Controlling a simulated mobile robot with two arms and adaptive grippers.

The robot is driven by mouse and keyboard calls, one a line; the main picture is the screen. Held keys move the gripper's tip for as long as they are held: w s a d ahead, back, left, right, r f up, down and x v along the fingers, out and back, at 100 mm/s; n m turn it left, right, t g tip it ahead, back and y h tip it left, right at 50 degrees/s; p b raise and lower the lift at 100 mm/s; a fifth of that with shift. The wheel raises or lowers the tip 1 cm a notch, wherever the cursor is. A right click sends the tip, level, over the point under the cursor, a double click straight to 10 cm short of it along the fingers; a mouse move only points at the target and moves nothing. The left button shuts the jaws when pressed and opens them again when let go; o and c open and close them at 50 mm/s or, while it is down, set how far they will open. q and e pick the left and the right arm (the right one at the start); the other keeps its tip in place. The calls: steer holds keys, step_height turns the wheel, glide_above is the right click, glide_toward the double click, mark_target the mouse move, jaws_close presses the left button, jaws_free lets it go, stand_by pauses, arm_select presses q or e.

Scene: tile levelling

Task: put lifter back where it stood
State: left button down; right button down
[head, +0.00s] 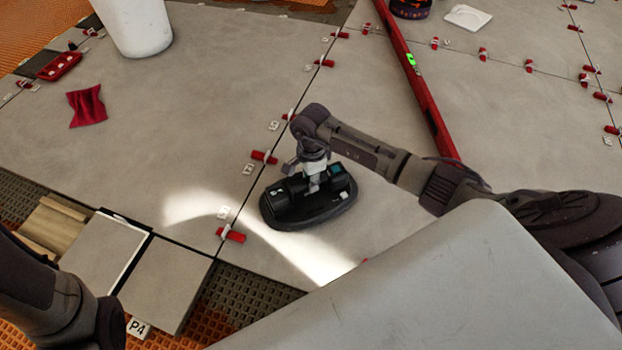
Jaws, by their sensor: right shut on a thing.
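The lifter (306,212) is a black oval suction pad with a handle across its top. It is at the middle of the head view, on or just above a large grey tile; I cannot tell if it touches. My right gripper (312,183) comes down from above and is shut on the lifter's handle. The fingertips are partly hidden by the handle. My left arm shows at the lower left, but its gripper is not visible.
Red wedges and white clips (230,235) line the tile joints. A long red level (415,75) lies at the upper right. A white bucket (137,25), red cloth (87,106) and red tray (59,66) are at the upper left. Small tiles (165,281) lie at the lower left.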

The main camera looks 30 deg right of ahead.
stand_by(0.4)
steer(key=c, duration=0.9)
jaws_free()
steer(key=shift+f, duration=0.15)
